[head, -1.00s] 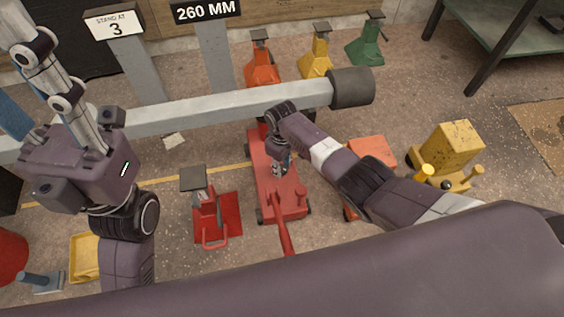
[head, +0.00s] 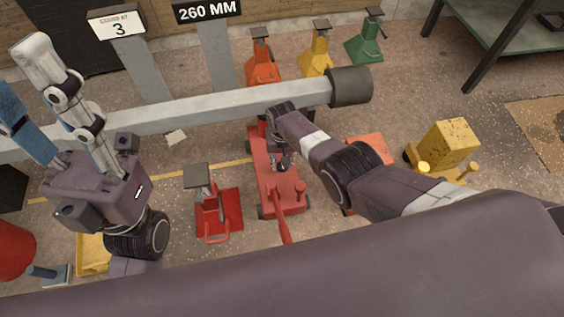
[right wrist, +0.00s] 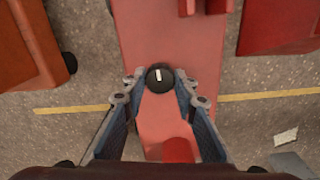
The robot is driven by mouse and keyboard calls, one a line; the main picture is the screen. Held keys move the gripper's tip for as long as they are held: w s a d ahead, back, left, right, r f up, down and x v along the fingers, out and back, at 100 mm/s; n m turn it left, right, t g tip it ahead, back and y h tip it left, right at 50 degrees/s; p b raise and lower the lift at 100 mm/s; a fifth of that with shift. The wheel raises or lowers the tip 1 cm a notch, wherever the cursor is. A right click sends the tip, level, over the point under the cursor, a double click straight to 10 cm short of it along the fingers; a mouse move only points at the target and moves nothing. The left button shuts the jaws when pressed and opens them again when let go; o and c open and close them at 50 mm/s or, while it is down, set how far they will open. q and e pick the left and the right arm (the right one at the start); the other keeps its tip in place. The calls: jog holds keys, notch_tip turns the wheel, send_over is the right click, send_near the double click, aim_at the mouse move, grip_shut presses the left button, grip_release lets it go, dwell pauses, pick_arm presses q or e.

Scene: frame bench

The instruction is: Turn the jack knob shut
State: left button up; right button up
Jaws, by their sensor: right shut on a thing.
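The red floor jack (head: 263,175) stands under the grey beam, its handle pointing toward me. Its knob (right wrist: 160,79) is round and black with a white mark, seen from above in the right wrist view. The mark runs nearly straight up and down in that view. My right gripper (head: 280,163) reaches down over the jack; in its wrist view the fingertips (right wrist: 160,83) are shut on the knob from both sides. The knob is hidden by the gripper in the head view. My left gripper (head: 38,95) is empty at the far left, fingers spread and pointing up.
The grey beam (head: 210,108) crosses above the jack. A red stand (head: 215,212) is left of the jack; orange (head: 262,70), yellow (head: 317,62) and green (head: 366,48) stands are behind. A yellow block (head: 450,143) is right. A yellow line runs along the floor.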

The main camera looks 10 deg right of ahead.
jog(key=shift+w+m, duration=0.1)
jog(key=shift+m, duration=0.5)
jog(key=o, duration=1.2)
jog(key=shift+c, duration=0.2)
jog(key=shift+r, duration=0.15)
notch_tip(320, 180, up, 12)
dwell(0.3)
